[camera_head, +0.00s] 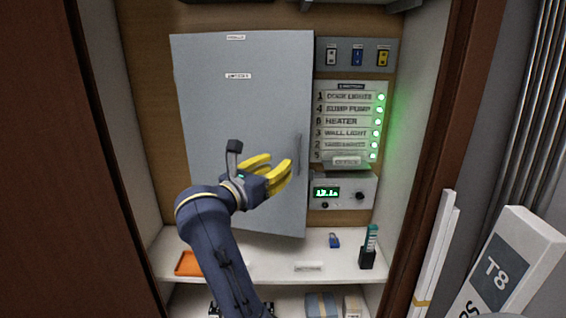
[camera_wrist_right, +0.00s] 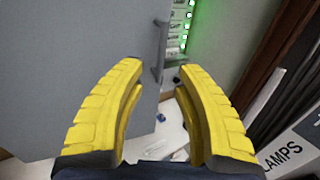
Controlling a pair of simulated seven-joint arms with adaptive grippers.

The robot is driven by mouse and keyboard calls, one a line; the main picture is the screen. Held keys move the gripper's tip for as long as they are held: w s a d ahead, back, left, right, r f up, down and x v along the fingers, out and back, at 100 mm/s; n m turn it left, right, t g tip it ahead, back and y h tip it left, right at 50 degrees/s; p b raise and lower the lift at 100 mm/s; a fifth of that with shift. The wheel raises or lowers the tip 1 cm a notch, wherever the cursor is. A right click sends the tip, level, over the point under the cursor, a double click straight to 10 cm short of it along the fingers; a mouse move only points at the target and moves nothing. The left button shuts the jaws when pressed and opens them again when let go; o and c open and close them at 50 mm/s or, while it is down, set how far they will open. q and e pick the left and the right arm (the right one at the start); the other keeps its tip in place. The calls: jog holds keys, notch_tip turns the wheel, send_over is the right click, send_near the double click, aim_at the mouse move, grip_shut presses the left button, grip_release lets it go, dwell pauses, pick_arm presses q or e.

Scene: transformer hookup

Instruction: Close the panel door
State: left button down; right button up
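The grey panel door (camera_head: 240,110) hangs on the cabinet's back wall. It looks nearly flush with the wall, but its lower edge is slanted, and I cannot tell whether it is fully shut. Its upright handle (camera_head: 299,154) is near the right edge and also shows in the wrist view (camera_wrist_right: 161,50). My right gripper (camera_head: 288,172) has yellow fingers and is in front of the door's lower right part, left of the handle. In the wrist view its fingers (camera_wrist_right: 155,75) are spread with nothing between them. My left gripper is not in view.
A switch label board (camera_head: 350,122) with green lights is right of the door, above a display box (camera_head: 342,191). A blue padlock (camera_head: 334,240) and a dark holder (camera_head: 367,257) stand on the shelf. An orange tray (camera_head: 188,263) is at left. A T8 box (camera_head: 508,265) stands outside at right.

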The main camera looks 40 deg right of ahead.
jog(key=shift+s+a, duration=0.2)
jog(key=shift+a, duration=0.25)
jog(key=shift+o, duration=0.5)
jog(key=shift+f, duration=0.15)
jog(key=shift+c, duration=1.1)
jog(key=shift+n+y, duration=0.5)
jog(key=f, duration=0.2)
jog(key=s+f, duration=0.1)
jog(key=f, duration=0.1)
jog(key=d+f, duration=0.1)
jog(key=f, duration=0.1)
jog(key=shift+s+d+f, duration=0.1)
jog(key=shift+s+f, duration=0.15)
grip_shut()
jog(key=n+t+y, duration=0.3)
jog(key=y, duration=0.2)
send_near(292, 200)
jog(key=x, duration=0.5)
jog(key=shift+w+d+f, duration=0.15)
jog(key=shift+f, duration=0.3)
jog(key=shift+w+d, duration=0.65)
jog(key=shift+d, duration=0.05)
